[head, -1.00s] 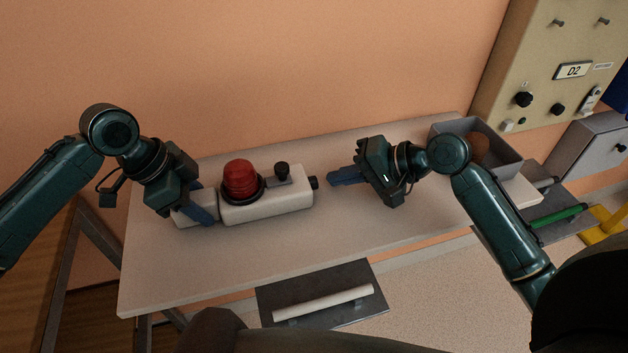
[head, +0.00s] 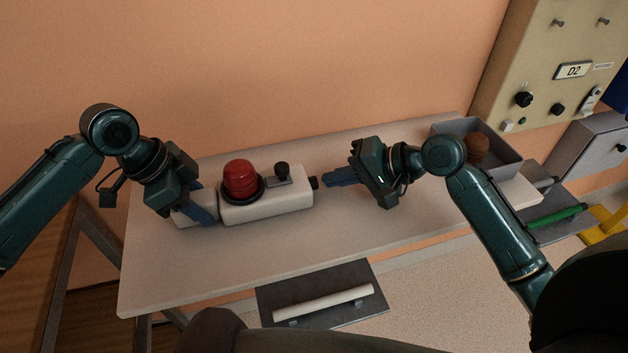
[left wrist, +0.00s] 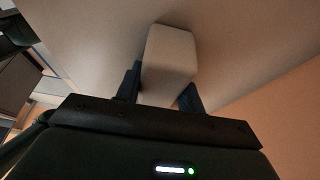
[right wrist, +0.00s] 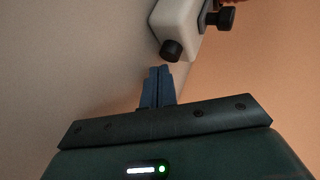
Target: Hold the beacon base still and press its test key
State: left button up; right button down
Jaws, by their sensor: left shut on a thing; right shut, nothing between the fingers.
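The beacon base (head: 285,204) is a long cream block on the table with a red dome (head: 241,178) on top. A black knob (head: 282,169) stands on a small plate beside the dome. A dark round key (head: 315,183) sticks out of the base's right end; it also shows in the right wrist view (right wrist: 171,50). My left gripper (head: 203,209) is shut on the cream block at the base's left end, which lies between its fingers in the left wrist view (left wrist: 169,60). My right gripper (head: 327,180) is shut and empty, its tips a small gap from the dark key.
A grey bin (head: 504,160) with a brown round thing (head: 476,147) stands at the table's right end. A tan panel labelled D2 (head: 573,70) is on the right. The front of the table (head: 220,258) is clear.

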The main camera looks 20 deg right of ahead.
jog(key=shift+a, duration=0.5)
dwell(0.5)
jog(key=shift+d, duration=0.95)
jog(key=shift+d, duration=0.1)
jog(key=shift+d, duration=2.9)
pick_arm(q)
jog(key=o, duration=1.2)
